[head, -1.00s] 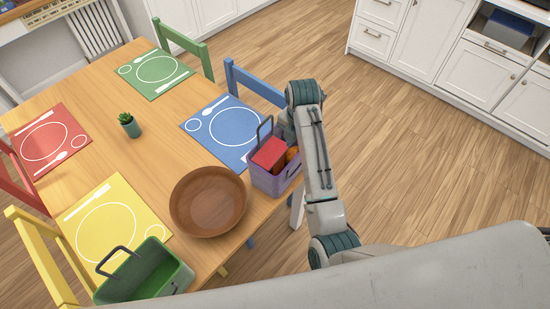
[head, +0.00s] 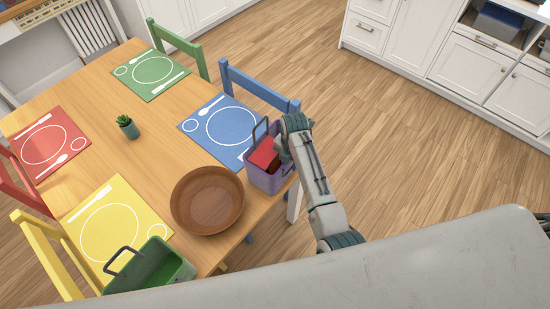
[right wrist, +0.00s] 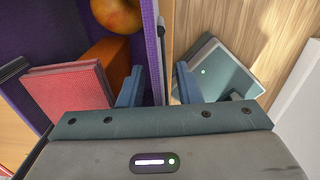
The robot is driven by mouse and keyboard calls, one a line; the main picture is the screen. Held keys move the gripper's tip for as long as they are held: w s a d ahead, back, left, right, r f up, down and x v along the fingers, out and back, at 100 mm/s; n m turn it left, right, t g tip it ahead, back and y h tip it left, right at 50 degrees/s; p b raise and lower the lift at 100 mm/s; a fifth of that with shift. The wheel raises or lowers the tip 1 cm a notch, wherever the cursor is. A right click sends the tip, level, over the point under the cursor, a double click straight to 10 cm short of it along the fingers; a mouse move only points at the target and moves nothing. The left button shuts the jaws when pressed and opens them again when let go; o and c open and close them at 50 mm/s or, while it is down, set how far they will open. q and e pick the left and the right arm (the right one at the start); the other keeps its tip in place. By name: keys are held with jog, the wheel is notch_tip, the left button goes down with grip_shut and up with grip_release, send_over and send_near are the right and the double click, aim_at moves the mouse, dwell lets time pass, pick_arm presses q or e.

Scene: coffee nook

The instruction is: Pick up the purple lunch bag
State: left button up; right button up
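The purple lunch bag (head: 264,178) stands open near the right edge of the table, with its dark handle raised. It holds a red box (head: 264,153), also seen in the right wrist view (right wrist: 65,90), and an orange round fruit (right wrist: 117,14). My right gripper (head: 284,150) is over the bag's right side. In the right wrist view, its open fingers (right wrist: 158,80) straddle the purple bag wall (right wrist: 152,45), one inside and one outside, with a gap visible on the outer side. My left gripper is out of view.
A brown wooden bowl (head: 207,200) stands close to the bag's left. A green bag (head: 150,268) stands at the near table edge. A blue placemat (head: 220,128) and blue chair (head: 258,92) are behind the bag. The floor to the right is clear.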

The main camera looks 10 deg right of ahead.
jog(key=shift+c, duration=0.2)
grip_shut()
jog(key=shift+w+r, duration=0.1)
